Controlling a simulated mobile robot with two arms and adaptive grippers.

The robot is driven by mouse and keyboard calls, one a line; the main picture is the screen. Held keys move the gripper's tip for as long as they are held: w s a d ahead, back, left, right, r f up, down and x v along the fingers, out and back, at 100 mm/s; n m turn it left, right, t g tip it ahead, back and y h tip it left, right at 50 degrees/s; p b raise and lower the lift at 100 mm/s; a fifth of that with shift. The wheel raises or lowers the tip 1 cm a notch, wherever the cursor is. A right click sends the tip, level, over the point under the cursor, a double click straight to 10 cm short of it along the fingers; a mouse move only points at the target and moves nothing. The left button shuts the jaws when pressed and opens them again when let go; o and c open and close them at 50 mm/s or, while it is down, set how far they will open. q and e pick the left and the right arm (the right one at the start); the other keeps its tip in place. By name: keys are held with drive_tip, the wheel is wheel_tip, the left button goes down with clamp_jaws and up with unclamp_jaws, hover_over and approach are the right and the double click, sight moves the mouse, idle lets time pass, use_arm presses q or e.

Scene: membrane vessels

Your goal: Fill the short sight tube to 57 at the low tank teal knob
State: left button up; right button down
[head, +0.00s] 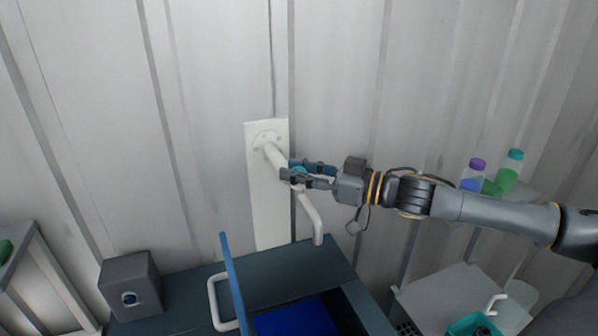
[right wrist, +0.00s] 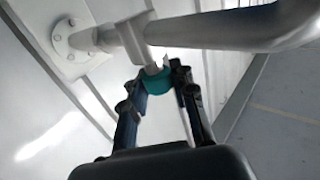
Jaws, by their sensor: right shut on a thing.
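The teal knob (right wrist: 158,83) sits on a pale pipe (right wrist: 125,38) that comes out of a round bolted flange. In the right wrist view my right gripper (right wrist: 160,76) has its dark fingers on both sides of the knob and is shut on it. In the head view the gripper (head: 301,178) reaches in from the right and mostly hides the knob (head: 299,170). The pipe bends down as a white spout (head: 309,217) over the dark blue cabinet. I cannot make out a sight tube or any scale marks. My left gripper is not in view.
The dark blue cabinet (head: 183,286) has an upright blue panel (head: 235,285) and a bright blue interior. A grey box (head: 131,285) stands at its left. A teal container (head: 470,325) is low right.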

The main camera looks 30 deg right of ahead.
drive_tip(key=shift+f+n+g+y+b, duration=0.1)
drive_tip(key=shift+n+g+y+b, duration=0.3)
drive_tip(key=shift+n+g+y, duration=0.95)
drive_tip(key=shift+t, duration=0.25)
idle(0.5)
drive_tip(key=c, duration=1.1)
unclamp_jaws()
drive_tip(key=shift+o, duration=0.2)
drive_tip(key=shift+d, duration=0.1)
drive_tip(key=v, duration=1.2)
